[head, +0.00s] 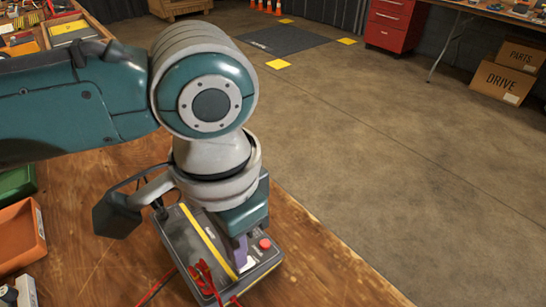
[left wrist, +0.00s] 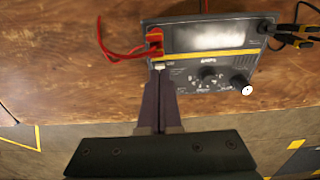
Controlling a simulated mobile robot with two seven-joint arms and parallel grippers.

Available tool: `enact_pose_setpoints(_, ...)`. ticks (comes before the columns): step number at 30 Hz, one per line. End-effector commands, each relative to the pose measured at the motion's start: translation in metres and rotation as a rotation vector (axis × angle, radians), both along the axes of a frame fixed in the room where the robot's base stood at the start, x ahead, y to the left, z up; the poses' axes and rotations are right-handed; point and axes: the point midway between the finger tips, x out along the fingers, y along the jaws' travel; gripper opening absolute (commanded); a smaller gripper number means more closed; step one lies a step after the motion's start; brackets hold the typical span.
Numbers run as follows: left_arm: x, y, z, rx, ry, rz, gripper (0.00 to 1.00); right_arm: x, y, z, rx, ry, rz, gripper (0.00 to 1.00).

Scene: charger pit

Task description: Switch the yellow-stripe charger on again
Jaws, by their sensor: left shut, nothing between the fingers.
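The yellow-stripe charger (head: 178,236) is a dark grey box on the wooden bench, with a yellow stripe across it and a red button at its right side. In the left wrist view the charger (left wrist: 190,75) shows its pale display, yellow stripe and front panel with knobs. My left gripper (head: 240,264) is over the charger, pointing down, partly hidden by my wrist. In the left wrist view its shut, empty fingers (left wrist: 160,72) end at the panel's left edge, by a small pale part. I cannot tell whether they touch. My right gripper is not in view.
An orange bin (head: 20,238) and a green bin (head: 16,184) stand at the left. Bare bench (head: 320,280) lies to the right, up to its edge.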

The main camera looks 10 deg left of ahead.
Motion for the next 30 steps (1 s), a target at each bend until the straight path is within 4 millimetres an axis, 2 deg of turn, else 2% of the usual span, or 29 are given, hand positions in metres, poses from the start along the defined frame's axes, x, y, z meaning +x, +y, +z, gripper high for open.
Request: enact_pose_setpoints(30,0.000,0.000,-0.013,-0.001,0.001,0.000,0.00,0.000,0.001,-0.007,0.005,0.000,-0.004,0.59)
